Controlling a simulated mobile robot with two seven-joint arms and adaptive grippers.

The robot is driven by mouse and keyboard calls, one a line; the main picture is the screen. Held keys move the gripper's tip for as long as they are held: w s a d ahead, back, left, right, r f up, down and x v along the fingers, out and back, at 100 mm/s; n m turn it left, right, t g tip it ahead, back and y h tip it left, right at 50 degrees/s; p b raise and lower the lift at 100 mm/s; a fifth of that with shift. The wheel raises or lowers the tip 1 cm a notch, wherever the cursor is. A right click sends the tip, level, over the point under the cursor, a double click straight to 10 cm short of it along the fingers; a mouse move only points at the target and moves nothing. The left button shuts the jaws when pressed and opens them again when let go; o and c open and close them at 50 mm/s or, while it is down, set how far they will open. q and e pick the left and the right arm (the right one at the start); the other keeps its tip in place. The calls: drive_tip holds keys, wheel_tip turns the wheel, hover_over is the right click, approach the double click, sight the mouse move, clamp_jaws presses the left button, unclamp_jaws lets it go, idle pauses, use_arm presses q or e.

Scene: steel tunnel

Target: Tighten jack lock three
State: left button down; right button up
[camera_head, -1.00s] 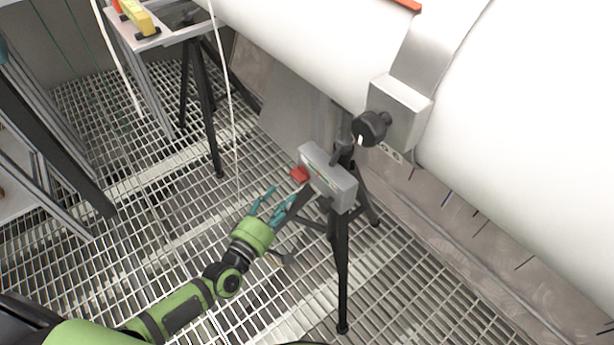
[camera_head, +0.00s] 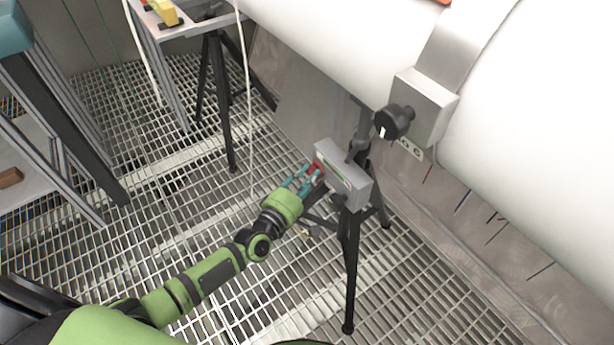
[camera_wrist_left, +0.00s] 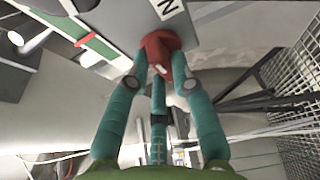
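A grey box (camera_head: 343,175) sits on a black tripod stand (camera_head: 350,270) under the white pipe. A red knob (camera_head: 315,168) sticks out of the box's left side. My left gripper (camera_head: 311,175) has its teal fingers at this knob. In the left wrist view the red knob (camera_wrist_left: 160,50) lies between the fingertips (camera_wrist_left: 161,75), which bend in against its sides and look shut on it. The fingers hide part of the knob. No number that names the lock is readable. My right gripper is not in view.
A large white pipe (camera_head: 330,45) runs overhead at the right, with a grey box (camera_head: 424,105) and black knob (camera_head: 394,121) on its band. A white cable (camera_head: 246,100) hangs left of the stand. Open grating floor (camera_head: 150,200) lies to the left.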

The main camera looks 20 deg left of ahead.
use_arm(q)
drive_tip(key=shift+f+b, duration=0.1)
drive_tip(key=shift+b, duration=0.2)
